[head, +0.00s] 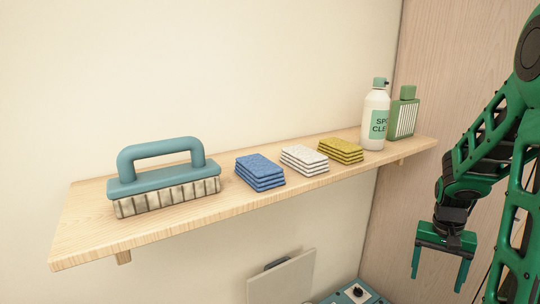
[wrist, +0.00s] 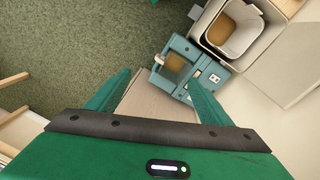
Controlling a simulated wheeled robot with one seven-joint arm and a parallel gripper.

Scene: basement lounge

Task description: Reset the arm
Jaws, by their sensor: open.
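My green arm is at the right of the head view, bent, with its hand hanging down. My gripper (head: 438,280) is open and empty, fingers pointing down, to the right of and below the right end of the wall shelf. In the wrist view my gripper (wrist: 160,95) shows two green fingers spread apart with nothing between them. Beyond the fingers are a pale board-like surface (wrist: 145,103) and a teal box-shaped thing (wrist: 208,63) lower down. The fingers appear clear of both.
The wooden shelf (head: 85,232) holds a teal brush (head: 165,180), blue (head: 260,172), white (head: 304,159) and yellow (head: 341,150) sponge stacks, a spray bottle (head: 376,115) and a green bottle (head: 403,115). A bin (wrist: 238,30) stands on green carpet (wrist: 80,50).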

